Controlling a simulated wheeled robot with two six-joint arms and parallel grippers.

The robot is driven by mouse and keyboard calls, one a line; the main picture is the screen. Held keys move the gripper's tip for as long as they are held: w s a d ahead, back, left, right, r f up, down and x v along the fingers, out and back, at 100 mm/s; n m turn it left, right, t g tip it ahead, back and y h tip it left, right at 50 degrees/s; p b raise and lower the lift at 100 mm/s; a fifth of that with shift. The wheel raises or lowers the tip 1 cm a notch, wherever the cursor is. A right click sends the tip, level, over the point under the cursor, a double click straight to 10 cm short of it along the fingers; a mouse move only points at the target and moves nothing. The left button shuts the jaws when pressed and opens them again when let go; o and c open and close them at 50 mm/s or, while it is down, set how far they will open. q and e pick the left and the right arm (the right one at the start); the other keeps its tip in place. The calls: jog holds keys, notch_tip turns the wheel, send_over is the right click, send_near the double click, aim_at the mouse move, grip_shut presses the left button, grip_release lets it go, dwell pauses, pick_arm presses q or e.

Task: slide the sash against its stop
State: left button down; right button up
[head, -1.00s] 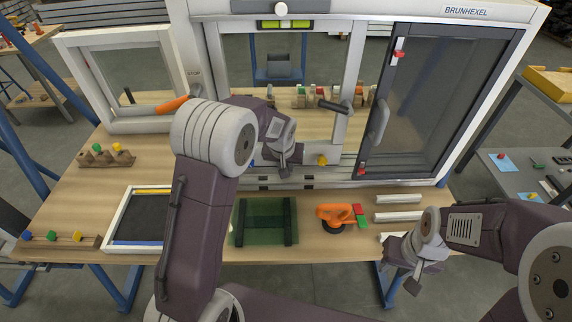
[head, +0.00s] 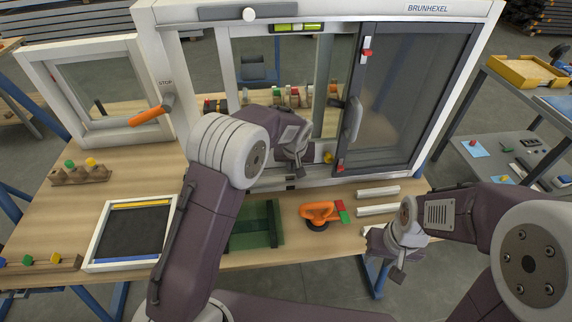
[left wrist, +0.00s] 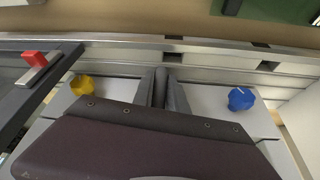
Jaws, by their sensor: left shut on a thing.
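The sash is a pale frame whose left upright (head: 227,62) stands inside the white window frame (head: 163,60), with a gap between them. Its right side runs up to the dark screen panel (head: 405,100). A yellow knob (head: 328,157) and, in the left wrist view, a blue knob (left wrist: 241,98) sit on its bottom rail. My left gripper (head: 299,168) is shut between these knobs; the fingers (left wrist: 165,92) hide the gripped part. A STOP label (head: 166,83) is on the left post, by an orange-handled lever (head: 150,115). My right gripper (head: 397,270) hangs near the front edge; its jaws are unclear.
A red clip (left wrist: 34,58) sits on the dark panel's frame beside the sash. A side window (head: 90,80) stands open at left.

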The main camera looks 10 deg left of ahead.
pick_arm(q)
jog(key=c, duration=1.3)
grip_release()
jog(key=shift+d, duration=0.1)
jog(key=shift+c, duration=0.2)
jog(key=shift+r, duration=0.15)
jog(key=v, duration=0.9)
